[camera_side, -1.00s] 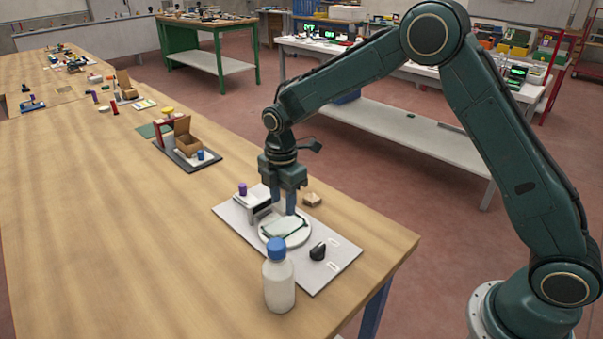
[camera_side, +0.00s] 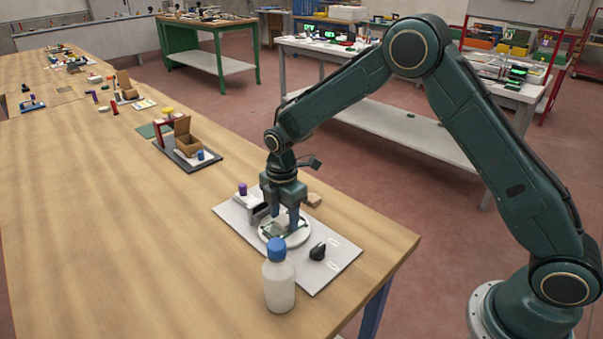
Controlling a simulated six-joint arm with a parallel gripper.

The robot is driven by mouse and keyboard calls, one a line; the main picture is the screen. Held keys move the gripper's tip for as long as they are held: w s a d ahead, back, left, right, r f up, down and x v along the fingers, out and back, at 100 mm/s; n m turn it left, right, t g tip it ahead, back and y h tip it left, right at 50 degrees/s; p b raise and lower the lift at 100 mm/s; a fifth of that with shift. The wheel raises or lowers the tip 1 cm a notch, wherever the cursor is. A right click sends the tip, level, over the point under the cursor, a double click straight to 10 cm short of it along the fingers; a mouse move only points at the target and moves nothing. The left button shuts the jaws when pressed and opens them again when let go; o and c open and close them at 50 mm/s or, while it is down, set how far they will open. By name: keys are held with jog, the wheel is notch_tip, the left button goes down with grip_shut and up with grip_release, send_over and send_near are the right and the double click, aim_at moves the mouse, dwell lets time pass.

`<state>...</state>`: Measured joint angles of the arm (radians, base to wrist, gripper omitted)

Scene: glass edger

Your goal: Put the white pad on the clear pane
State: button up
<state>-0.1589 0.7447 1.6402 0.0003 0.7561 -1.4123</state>
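My gripper (camera_side: 282,226) points down over the white round disc (camera_side: 303,238) on the grey board. Its fingertips are low, at the clear pane (camera_side: 272,231), which lies on the disc and shows as a thin piece with dark greenish edges. The fingers cover part of the pane. I cannot make out the white pad for certain; it may be hidden between or behind the fingers. I cannot tell whether the fingers hold anything or touch the pane.
The grey board (camera_side: 318,277) also carries a black knob-like piece (camera_side: 318,251) and a white block with a purple cap (camera_side: 242,189). A blue-capped bottle (camera_side: 279,285) stands at its front edge. A small tan block (camera_side: 314,200) sits behind.

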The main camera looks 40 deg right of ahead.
aim_at(286, 220)
jog(key=shift+o, duration=0.4)
jog(key=shift+r, duration=0.15)
notch_tip(286, 220, up, 12)
dwell(0.6)
dwell(0.4)
jog(key=s+d+r+m+t, duration=0.1)
jog(key=s+d+r+m, duration=0.2)
jog(key=s+r+m, duration=0.35)
jog(key=s+d+r+m+t, duration=0.2)
jog(key=s+r+m, duration=0.1)
jog(key=s+r, duration=0.5)
jog(key=s+d+f+m+t, duration=0.1)
jog(key=s+m, duration=0.3)
jog(key=s, duration=0.5)
jog(key=s+d+f+m+t, duration=0.1)
jog(key=s+m, duration=0.3)
jog(key=s, duration=0.4)
jog(key=shift+s+d+f+t, duration=0.3)
jog(key=shift+s+d, duration=0.05)
jog(key=shift+d, duration=0.15)
